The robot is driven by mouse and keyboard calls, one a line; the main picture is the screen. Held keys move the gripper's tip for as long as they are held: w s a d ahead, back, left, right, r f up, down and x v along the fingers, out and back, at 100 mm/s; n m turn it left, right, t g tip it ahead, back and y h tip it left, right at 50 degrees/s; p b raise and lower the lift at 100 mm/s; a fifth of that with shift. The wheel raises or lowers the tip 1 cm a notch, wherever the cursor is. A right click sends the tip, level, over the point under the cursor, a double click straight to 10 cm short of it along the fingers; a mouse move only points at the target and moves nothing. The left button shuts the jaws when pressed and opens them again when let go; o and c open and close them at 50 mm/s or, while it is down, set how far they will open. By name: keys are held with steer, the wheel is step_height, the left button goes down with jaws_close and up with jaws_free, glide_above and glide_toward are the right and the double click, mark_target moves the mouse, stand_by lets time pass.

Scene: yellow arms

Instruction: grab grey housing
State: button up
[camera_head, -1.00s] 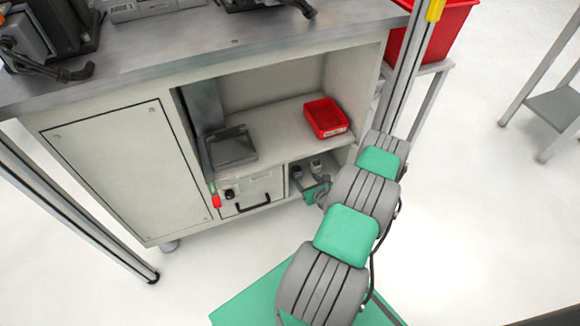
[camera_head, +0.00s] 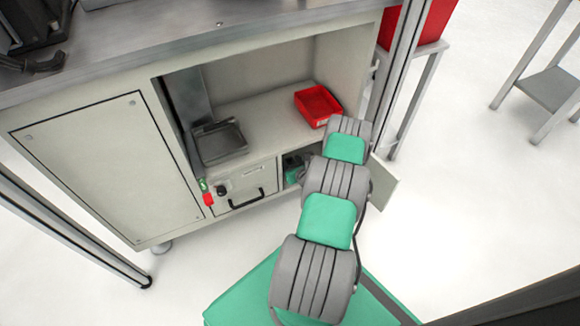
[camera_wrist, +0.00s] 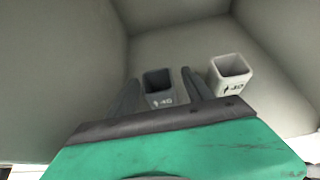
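The dark grey housing (camera_wrist: 158,84), a small open-topped box marked "40", stands inside a pale compartment in the wrist view. A lighter, off-white housing (camera_wrist: 230,72) with a similar mark stands to its right. My gripper (camera_wrist: 161,78) is open. Its two dark fingers appear on the left and right of the dark grey housing, with the right finger between the two housings. I cannot tell how deep the fingers reach or whether they touch it. In the head view the housings cannot be made out, and my gripper is mostly hidden by my arm.
The cabinet (camera_head: 85,160) has a shelf with a red bin (camera_head: 318,104) and a grey tray (camera_head: 219,142). A drawer (camera_head: 245,188) with a black handle sits left of the lower compartment. In the wrist view, compartment walls (camera_wrist: 60,70) stand close on both sides.

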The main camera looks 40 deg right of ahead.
jaws_close()
stand_by(0.4)
steer(key=shift+r, duration=0.1)
